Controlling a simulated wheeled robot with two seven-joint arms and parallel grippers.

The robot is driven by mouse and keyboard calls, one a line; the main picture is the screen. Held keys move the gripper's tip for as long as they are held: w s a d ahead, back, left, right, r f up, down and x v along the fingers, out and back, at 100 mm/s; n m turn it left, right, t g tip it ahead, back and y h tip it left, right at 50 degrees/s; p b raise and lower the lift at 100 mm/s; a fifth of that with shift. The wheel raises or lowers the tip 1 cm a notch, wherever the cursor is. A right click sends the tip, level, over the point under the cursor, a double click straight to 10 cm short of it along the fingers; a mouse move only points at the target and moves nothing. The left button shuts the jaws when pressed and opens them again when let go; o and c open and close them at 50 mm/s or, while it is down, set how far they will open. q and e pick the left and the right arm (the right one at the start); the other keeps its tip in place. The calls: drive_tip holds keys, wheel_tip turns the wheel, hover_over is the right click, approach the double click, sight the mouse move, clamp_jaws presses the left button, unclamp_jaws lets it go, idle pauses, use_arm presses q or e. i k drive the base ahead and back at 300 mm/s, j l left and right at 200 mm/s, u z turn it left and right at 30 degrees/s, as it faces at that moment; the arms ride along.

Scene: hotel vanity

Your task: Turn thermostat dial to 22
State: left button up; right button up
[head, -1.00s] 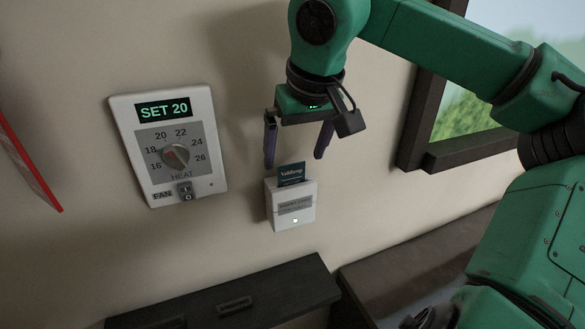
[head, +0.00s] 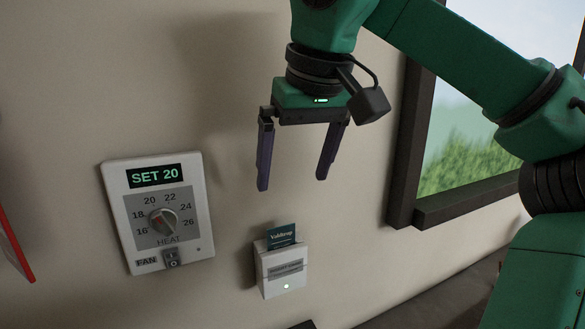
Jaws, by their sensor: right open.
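The white thermostat (head: 201,236) is on the wall at the left of the head view. Its display (head: 156,176) reads SET 20. Its round grey dial (head: 163,222) sits in the middle of a printed scale from 16 to 26, with HEAT below it. A red mark shows on the dial's face. My right gripper (head: 292,184) is open and empty, fingers pointing down, to the right of the thermostat and above the card holder. It is apart from the dial. My left gripper is not in view.
A white card holder (head: 283,283) with a dark card (head: 281,236) in it is on the wall below my right gripper. A dark-framed window or picture (head: 405,185) is at the right. A red-edged item (head: 16,246) is at the far left. The wall between thermostat and gripper is bare.

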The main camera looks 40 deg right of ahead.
sight(165, 221)
drive_tip(key=k+j, duration=0.25)
drive_tip(key=k, duration=0.2)
drive_tip(key=k+j, duration=0.25)
drive_tip(key=k, duration=0.25)
drive_tip(key=k+j, duration=0.25)
drive_tip(key=k, duration=0.2)
